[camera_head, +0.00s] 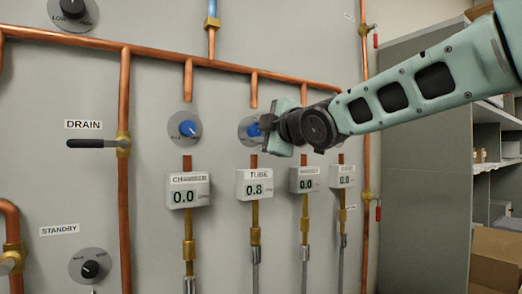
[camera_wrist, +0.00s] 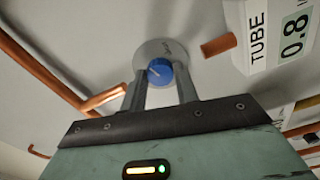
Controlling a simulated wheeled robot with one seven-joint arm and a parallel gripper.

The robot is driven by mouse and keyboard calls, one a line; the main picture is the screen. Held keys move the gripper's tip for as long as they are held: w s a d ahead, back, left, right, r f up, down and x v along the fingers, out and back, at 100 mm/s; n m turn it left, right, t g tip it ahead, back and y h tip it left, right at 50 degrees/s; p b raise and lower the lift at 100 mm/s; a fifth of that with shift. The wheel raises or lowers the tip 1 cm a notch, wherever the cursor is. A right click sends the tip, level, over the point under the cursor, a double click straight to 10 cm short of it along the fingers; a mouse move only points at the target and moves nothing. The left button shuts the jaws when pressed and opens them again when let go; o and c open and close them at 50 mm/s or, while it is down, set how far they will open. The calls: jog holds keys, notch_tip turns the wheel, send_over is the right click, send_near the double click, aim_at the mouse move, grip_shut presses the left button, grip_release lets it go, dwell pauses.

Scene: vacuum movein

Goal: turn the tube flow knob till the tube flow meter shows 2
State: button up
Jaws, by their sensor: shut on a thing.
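The tube flow knob (camera_head: 254,130) is a blue knob on a round grey dial plate, above the tube meter. My gripper (camera_head: 267,126) reaches it from the right and hides part of it. In the wrist view the blue knob (camera_wrist: 159,70) has a pale pointer line and sits between the fingertips of my gripper (camera_wrist: 160,82), which is shut on it. The tube flow meter (camera_head: 254,184) is a white box labelled TUBE and reads 0.8. The same meter (camera_wrist: 285,38) shows in the wrist view, turned sideways, also at 0.8.
The chamber knob (camera_head: 185,128) and chamber meter (camera_head: 187,190), reading 0.0, are to the left. Two more meters (camera_head: 307,179) to the right read 0.0. Copper pipes (camera_head: 125,190) and a drain lever (camera_head: 92,143) stand out from the panel. Shelving (camera_head: 425,150) is at the right.

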jog(key=n+b, duration=0.2)
jog(key=n, duration=0.2)
jog(key=shift+n+b, duration=0.3)
jog(key=shift+n, duration=0.1)
dwell(0.4)
jog(key=o, duration=1)
jog(key=shift+c, duration=0.2)
jog(key=shift+s, duration=0.1)
jog(key=v, duration=1.7)
jog(key=shift+b, duration=0.4)
jog(key=shift+d, duration=0.15)
